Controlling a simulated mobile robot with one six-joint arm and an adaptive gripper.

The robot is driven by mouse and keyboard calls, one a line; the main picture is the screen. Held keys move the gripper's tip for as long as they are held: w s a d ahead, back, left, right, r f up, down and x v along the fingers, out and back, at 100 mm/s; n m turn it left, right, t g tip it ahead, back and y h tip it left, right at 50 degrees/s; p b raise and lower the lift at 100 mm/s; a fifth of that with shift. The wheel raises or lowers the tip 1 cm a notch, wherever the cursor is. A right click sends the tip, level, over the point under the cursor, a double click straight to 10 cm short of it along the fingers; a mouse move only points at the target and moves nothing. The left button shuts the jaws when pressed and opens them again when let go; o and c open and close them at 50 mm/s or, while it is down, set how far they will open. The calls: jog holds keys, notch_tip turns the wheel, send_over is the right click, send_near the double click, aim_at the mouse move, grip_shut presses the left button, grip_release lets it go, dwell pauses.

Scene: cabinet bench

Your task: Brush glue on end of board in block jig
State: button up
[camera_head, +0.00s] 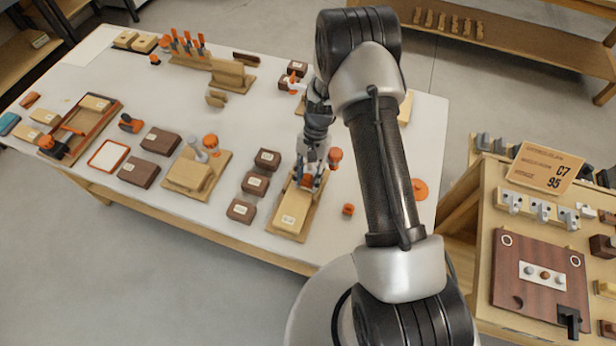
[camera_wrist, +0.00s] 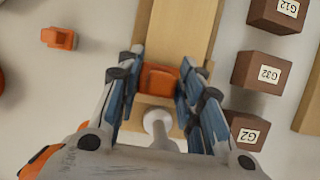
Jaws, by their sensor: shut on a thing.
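A pale wooden board (camera_head: 292,208) lies on a wooden base, seemingly the block jig (camera_head: 276,222), at the front edge of the bench. The board (camera_wrist: 180,28) also shows at the top of the wrist view. My gripper (camera_head: 312,178) is over the board's far end. Its fingers (camera_wrist: 160,88) are shut on a small orange piece (camera_wrist: 160,78); I cannot tell if this is a brush handle. A round white part (camera_wrist: 158,122) shows just below it in the wrist view. Any bristles or glue on the board end are hidden.
Dark labelled blocks (camera_head: 255,183) stand in a row left of the jig. A small orange object (camera_head: 348,209) lies to its right. Another wooden jig (camera_head: 196,172) stands farther left. A side bench (camera_head: 490,270) with a dark panel is at right.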

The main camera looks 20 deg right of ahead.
jog(key=shift+w+a+b, duration=0.25)
jog(key=shift+w+a, duration=0.25)
jog(key=shift+a, duration=0.2)
jog(key=shift+w+a+b, duration=0.25)
jog(key=shift+w+a, duration=0.25)
jog(key=shift+a, duration=0.2)
jog(key=shift+d, duration=0.1)
jog(key=shift+s+d+f, duration=0.25)
jog(key=shift+s+d, duration=0.7)
jog(key=shift+d, duration=0.3)
jog(key=shift+w+a+r, duration=0.1)
jog(key=shift+w+a, duration=0.7)
jog(key=shift+a, duration=0.3)
